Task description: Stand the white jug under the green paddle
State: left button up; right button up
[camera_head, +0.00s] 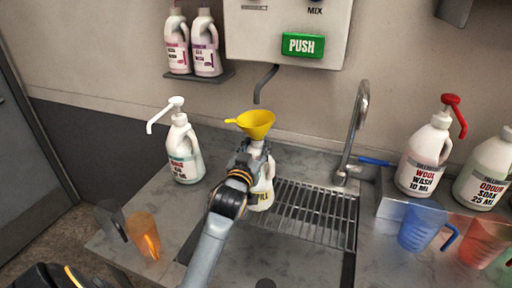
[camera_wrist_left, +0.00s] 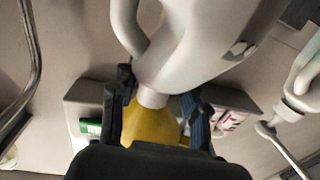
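The white jug (camera_head: 262,187) has a yellow funnel (camera_head: 257,123) in its mouth and a label reading FILL, mostly hidden by my arm. It is upright at the left edge of the drain grate, below the dark spout (camera_head: 265,82). The green paddle (camera_head: 302,45), marked PUSH, is on the wall box above. My left gripper (camera_head: 248,157) is at the jug's neck. In the left wrist view its fingers (camera_wrist_left: 157,105) straddle the neck and funnel, with a gap at the right finger, and the jug (camera_wrist_left: 205,40) appears inverted. My right gripper is not visible.
A white pump bottle (camera_head: 185,155) stands left of the jug. Grey and orange cups (camera_head: 144,235) are at the front left. A tap (camera_head: 355,130) rises right of the grate (camera_head: 315,212). Blue and red cups and a red-pump bottle (camera_head: 424,158) are at the right.

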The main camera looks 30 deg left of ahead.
pick_arm(q)
jog(key=shift+f, duration=0.1)
jog(key=shift+r, duration=0.3)
jog(key=b+v, duration=0.2)
jog(key=v, duration=1)
jog(key=shift+c, duration=0.2)
